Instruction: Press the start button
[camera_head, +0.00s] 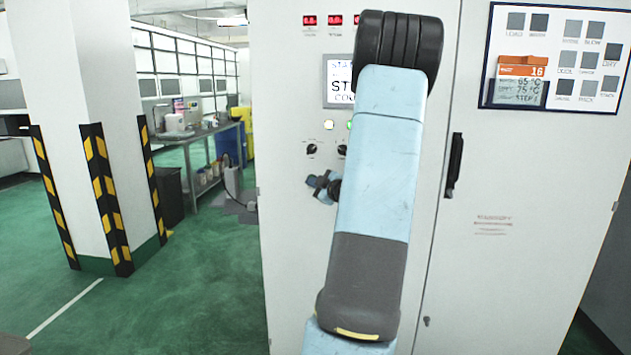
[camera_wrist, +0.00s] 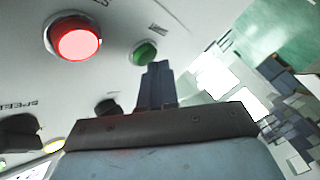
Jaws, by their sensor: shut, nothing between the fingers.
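In the wrist view a green button (camera_wrist: 145,52) sits on the white panel, with a small mark beside it too blurred to read. My gripper (camera_wrist: 156,66) is shut and empty. Its fingertips are just below the green button in the picture and reach its lower edge. I cannot tell whether they touch it. A larger red button (camera_wrist: 77,40) is to the left of the green one. In the head view my gripper (camera_head: 313,182) shows at the cabinet front, left of my arm. Both buttons are hidden there.
The white cabinet (camera_head: 290,240) carries a display (camera_head: 338,80), a yellow lamp (camera_head: 328,125) and a black knob (camera_head: 311,149). A black door handle (camera_head: 454,165) is to the right of my arm. A striped pillar (camera_head: 90,120) stands at left, with open green floor between.

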